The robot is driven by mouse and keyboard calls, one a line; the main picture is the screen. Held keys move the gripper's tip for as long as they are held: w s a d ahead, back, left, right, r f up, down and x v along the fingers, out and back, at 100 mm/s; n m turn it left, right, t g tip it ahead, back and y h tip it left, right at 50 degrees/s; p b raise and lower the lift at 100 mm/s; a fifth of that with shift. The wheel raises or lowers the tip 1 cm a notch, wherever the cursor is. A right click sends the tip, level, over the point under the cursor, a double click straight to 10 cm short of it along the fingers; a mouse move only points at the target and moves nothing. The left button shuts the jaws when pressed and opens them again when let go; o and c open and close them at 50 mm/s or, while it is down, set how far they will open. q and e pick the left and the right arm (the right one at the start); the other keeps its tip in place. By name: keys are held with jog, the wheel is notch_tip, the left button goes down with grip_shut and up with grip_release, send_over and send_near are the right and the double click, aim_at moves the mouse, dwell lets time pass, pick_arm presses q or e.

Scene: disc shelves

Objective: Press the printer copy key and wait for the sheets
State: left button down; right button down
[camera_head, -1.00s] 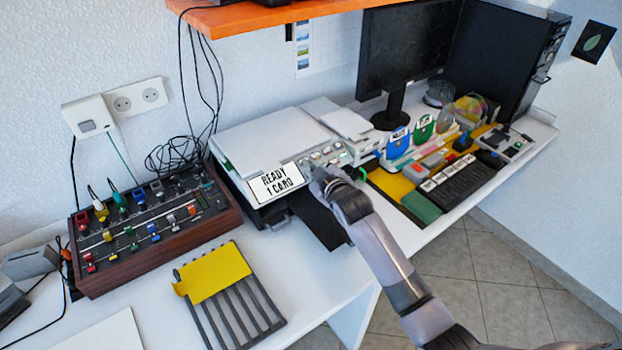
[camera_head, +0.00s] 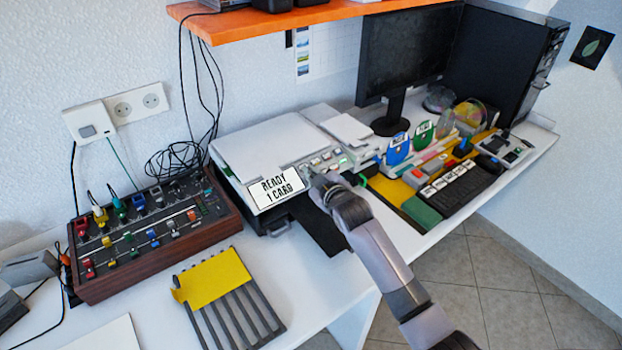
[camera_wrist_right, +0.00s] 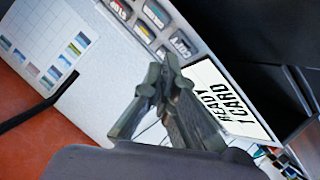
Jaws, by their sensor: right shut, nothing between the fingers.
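The white printer (camera_head: 265,145) stands on the desk with its lid closed. A row of grey keys lies beside the display; the COPY key (camera_wrist_right: 182,44) is at the end nearest the display, near the STOP key (camera_wrist_right: 118,9). My right gripper (camera_head: 320,181) is shut and empty at the printer's front panel. In the right wrist view its fingertips (camera_wrist_right: 163,70) are close to the COPY key; I cannot tell whether they touch it. My left gripper is not in view.
A dark tray (camera_head: 322,228) juts out below the printer's front. A mixer panel (camera_head: 150,235) stands on the left, and a yellow card on a slotted rack (camera_head: 214,277) lies in front. An orange shelf (camera_head: 290,22) hangs above.

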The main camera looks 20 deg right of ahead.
jog(key=shift+f, duration=0.1)
dwell(0.4)
jog(key=shift+w+f, duration=0.2)
jog(key=shift+f, duration=0.1)
jog(key=shift+w+a+f+b, duration=0.15)
jog(key=shift+f+b, duration=0.2)
dwell(0.7)
dwell(0.3)
jog(key=shift+s+r+p, duration=0.4)
jog(key=shift+r+p, duration=0.35)
jog(key=shift+p, duration=0.4)
